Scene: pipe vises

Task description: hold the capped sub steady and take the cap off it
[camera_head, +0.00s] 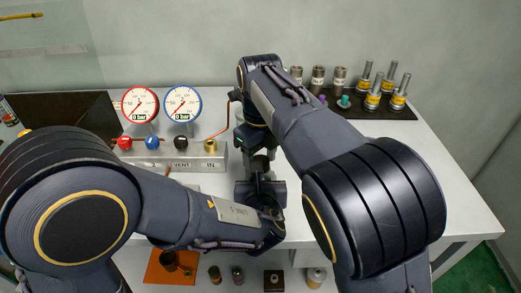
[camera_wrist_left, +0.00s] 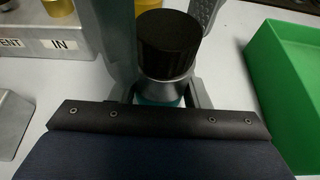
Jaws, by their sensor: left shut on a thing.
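The cap (camera_wrist_left: 168,45) is black and ribbed. It sits upright on top of the capped sub (camera_wrist_left: 163,90), a silver metal body with a teal band low down. My left gripper (camera_wrist_left: 166,98) is shut around the sub below the cap. In the head view the left arm reaches in from the left to the bench front, and its jaws are mostly hidden. My right gripper (camera_head: 259,142) hangs down above the same spot in the head view. Its fingertips are hidden there, so its opening is unclear. Grey parts flank the cap in the left wrist view; I cannot tell whose they are.
A gauge panel (camera_head: 172,159) with two dials stands left of the arms. A dark rack (camera_head: 385,110) with several metal fittings stands at the back right. A green bin (camera_wrist_left: 288,85) is right of the sub in the wrist view. The bench's right side is clear.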

